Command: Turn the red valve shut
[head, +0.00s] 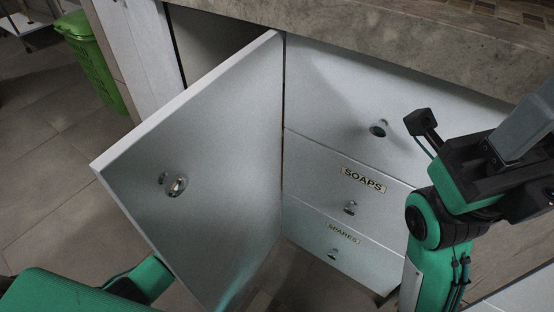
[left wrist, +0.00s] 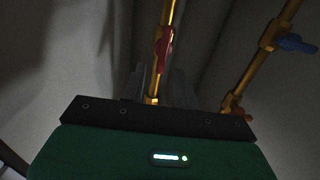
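The red valve handle (left wrist: 164,48) sits on an upright brass pipe (left wrist: 170,14) in the left wrist view, inside a dim space. My left gripper (left wrist: 160,75) points towards this pipe. Its dim grey fingers appear spread, with the lower part of the pipe showing between them. I cannot tell whether they touch the pipe; the red handle shows just above them and is not gripped. In the head view my left gripper is hidden behind the open cabinet door (head: 215,150). My right gripper (head: 525,130) is at the right edge, by the counter; its finger opening is unclear.
A second brass pipe (left wrist: 262,60) with a blue valve handle (left wrist: 297,43) stands to the right. The door juts out over my left arm. Drawers marked SOAPS (head: 363,180) and SPARES (head: 342,233) are shut below a stone counter (head: 400,40). A green bin (head: 92,60) stands back left.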

